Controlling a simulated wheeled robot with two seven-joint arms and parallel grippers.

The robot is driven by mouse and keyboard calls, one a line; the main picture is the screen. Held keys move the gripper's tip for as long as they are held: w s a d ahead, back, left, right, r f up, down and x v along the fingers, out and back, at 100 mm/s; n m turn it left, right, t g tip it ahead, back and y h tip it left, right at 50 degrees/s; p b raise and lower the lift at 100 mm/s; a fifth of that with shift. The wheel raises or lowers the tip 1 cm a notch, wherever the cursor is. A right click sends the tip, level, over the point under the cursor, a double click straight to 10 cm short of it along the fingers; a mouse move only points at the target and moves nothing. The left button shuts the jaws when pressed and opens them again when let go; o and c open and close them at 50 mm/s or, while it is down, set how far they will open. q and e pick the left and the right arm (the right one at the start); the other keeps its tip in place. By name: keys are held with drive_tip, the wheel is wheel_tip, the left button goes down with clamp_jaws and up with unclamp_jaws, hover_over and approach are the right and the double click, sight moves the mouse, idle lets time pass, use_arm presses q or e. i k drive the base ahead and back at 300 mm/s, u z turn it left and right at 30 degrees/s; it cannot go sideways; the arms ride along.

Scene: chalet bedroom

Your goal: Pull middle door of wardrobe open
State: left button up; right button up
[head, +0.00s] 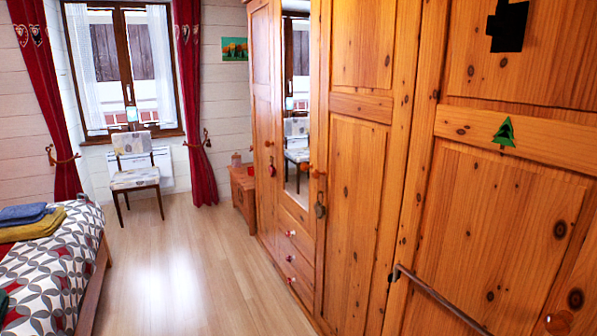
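The wooden wardrobe (357,180) stands along the right side, seen at a steep angle. Its middle door (297,110) carries a tall narrow mirror and looks shut, flush with its neighbours. Drawers with small knobs (291,258) are below the mirror. A round wooden knob (318,173) sits near the mirror's right edge, with a heart-shaped ornament (320,208) hanging below it. Another knob (269,143) with a red heart (271,169) is at the left door. Neither of my grippers is in view.
A panelled wooden door (505,220) with a metal bar (432,298) fills the near right. A bed (50,265) with folded towels stands at left. A chair (135,170) is by the window, and a low wooden chest (243,190) beyond the wardrobe. The floor (185,275) between is clear.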

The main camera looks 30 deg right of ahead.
sight(369, 51)
drive_tip(key=u, duration=0.3)
drive_tip(key=i, duration=1.85)
drive_tip(key=z, duration=0.65)
drive_tip(key=i, duration=1.55)
drive_tip(key=z, duration=1.15)
